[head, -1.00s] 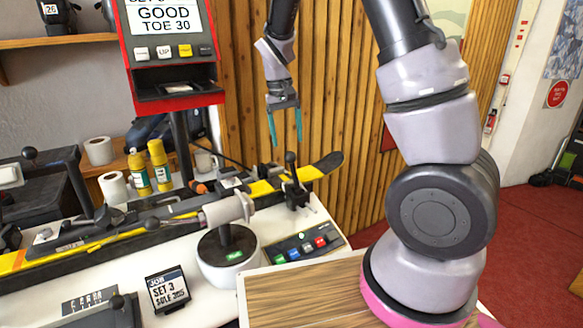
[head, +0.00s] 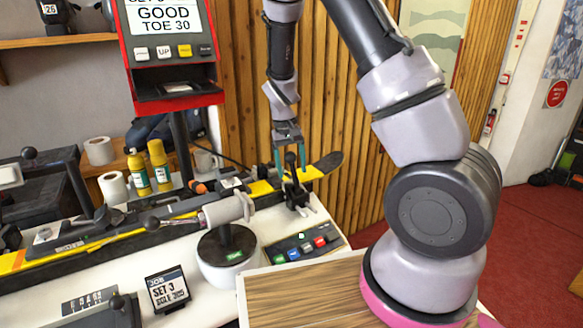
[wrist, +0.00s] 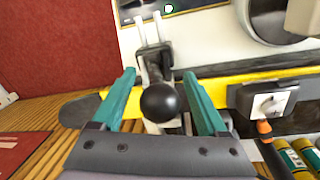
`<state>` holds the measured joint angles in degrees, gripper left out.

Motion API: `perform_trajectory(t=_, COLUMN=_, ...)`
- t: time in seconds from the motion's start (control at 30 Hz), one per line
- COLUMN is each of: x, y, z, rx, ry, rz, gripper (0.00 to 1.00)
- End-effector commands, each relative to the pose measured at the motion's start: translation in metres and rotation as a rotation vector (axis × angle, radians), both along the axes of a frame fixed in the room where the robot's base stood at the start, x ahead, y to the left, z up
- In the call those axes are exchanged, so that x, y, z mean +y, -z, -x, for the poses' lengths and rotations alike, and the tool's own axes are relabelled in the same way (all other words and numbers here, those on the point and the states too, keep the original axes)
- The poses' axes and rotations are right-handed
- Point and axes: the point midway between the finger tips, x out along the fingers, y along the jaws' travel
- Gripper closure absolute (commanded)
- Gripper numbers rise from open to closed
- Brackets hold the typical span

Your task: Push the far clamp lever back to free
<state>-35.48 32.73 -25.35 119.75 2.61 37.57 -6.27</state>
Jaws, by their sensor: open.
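The far clamp lever (head: 290,160) has a black ball knob and stands upright from its clamp (head: 296,194) near the ski's tip end. In the wrist view the knob (wrist: 161,102) shows large, between the two teal fingers. My gripper (head: 291,160) is open, pointing down, with a finger on either side of the lever. In the wrist view a gap shows between the knob and each finger (wrist: 160,97); I cannot tell of any contact lower down. The yellow and black ski (head: 262,187) lies along the bench through the clamp.
A button panel (head: 305,243) lies in front of the clamp. A round-based device (head: 226,255) stands left of it. A red display unit (head: 170,50) rises behind. Yellow bottles (head: 160,165) and paper rolls stand at the back left. A slatted wood wall is behind the gripper.

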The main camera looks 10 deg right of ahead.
Motion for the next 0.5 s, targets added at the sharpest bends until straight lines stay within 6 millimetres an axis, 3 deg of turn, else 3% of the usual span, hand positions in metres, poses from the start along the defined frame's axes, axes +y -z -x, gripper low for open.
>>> perform_trajectory(t=0.03, x=0.0000, y=-0.0002, z=0.0000, rx=0.000, ry=0.000, rz=0.000, gripper=0.31)
perform_trajectory(t=0.2, x=0.0000, y=-0.0003, z=-0.0001, rx=0.000, ry=0.000, rz=0.000, gripper=0.96)
perform_trajectory(t=0.23, x=0.0000, y=-0.0003, z=-0.0001, rx=0.000, ry=0.000, rz=0.000, gripper=1.00)
perform_trajectory(t=0.5, x=0.0002, y=-0.0005, z=-0.0002, rx=0.000, ry=0.000, rz=0.000, gripper=1.00)
